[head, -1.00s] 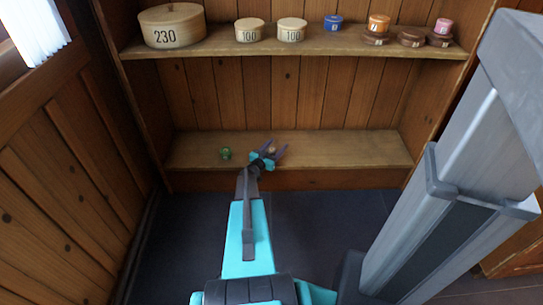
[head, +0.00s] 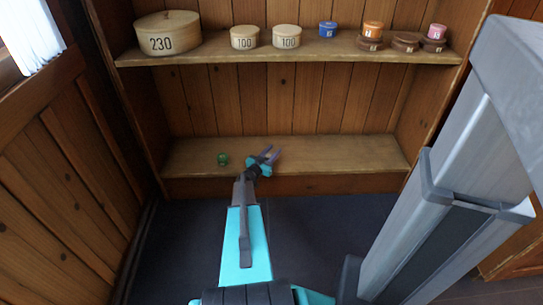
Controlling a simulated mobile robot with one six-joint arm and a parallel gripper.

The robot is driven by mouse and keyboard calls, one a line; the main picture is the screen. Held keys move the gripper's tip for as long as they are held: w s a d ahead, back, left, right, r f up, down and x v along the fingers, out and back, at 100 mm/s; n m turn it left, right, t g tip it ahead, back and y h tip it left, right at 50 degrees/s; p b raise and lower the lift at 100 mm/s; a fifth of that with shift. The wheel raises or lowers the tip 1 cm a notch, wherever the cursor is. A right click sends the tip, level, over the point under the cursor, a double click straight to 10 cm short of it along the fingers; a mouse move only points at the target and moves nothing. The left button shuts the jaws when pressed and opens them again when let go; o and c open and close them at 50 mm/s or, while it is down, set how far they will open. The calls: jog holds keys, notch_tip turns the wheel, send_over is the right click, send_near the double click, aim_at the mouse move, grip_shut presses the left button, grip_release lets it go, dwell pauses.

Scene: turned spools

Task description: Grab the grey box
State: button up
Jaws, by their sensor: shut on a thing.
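My gripper (head: 272,152) is at the lower shelf, near the middle of the board, with its two dark fingers pointing away to the back right. The fingers stand a little apart, around a small thing that I cannot make out from here. No grey box can be made out in the head view. A small green spool (head: 222,159) stands on the lower shelf to the left of my gripper, apart from it.
The lower shelf (head: 350,155) is bare to the right of my gripper. The upper shelf (head: 210,55) holds a large round box marked 230 (head: 168,34), two boxes marked 100 (head: 245,38), a blue spool (head: 327,30), and several orange, brown and pink spools. A wooden wall rises at left.

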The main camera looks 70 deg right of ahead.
jog(key=shift+r+p, duration=0.3)
jog(key=shift+r, duration=0.4)
notch_tip(320, 180, up, 2)
jog(key=shift+r+p, duration=0.2)
jog(key=shift+p, duration=0.35)
jog(key=s+a+p, duration=0.1)
jog(key=s+a, duration=0.2)
jog(key=a, duration=0.4)
jog(key=s+a+r+p, duration=0.1)
jog(key=s+a, duration=0.3)
jog(key=a, duration=0.3)
jog(key=shift+a, duration=0.2)
